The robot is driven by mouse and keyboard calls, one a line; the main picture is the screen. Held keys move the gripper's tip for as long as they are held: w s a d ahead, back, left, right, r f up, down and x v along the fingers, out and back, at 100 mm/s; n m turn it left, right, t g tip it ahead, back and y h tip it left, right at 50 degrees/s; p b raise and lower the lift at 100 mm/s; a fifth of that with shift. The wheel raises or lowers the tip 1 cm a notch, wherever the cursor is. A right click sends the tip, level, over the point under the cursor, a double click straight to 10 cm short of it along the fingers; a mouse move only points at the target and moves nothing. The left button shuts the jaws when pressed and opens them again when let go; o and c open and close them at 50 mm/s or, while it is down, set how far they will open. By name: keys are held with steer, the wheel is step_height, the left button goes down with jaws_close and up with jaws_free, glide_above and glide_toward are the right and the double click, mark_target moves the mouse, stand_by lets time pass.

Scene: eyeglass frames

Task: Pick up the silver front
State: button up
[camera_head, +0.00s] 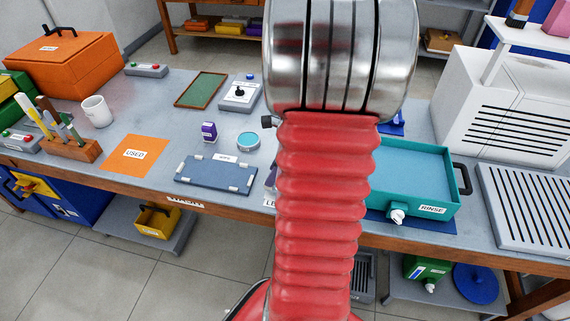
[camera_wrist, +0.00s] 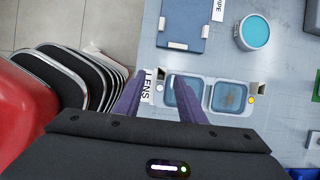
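A pale silver-grey piece with two rounded-square windows (camera_wrist: 208,97) lies beside the LENS label (camera_wrist: 148,86) in the wrist view. It looks like the silver front, but I cannot be sure. Its left window shows blue-grey and its right window brownish. In the head view my red arm hides this piece and most of the gripper.
A blue mat (camera_head: 215,174) with white corner pieces, a round teal-topped dish (camera_head: 248,141) and a small purple bottle (camera_head: 209,131) stand left of my arm. A teal RINSE tray (camera_head: 415,163) is at right. An orange USED mat (camera_head: 135,154) lies at left.

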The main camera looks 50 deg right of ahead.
steer(key=shift+f, duration=0.1)
steer(key=shift+x, duration=2.55)
steer(key=shift+w+d, duration=0.1)
steer(key=shift+d, duration=0.1)
jaws_close()
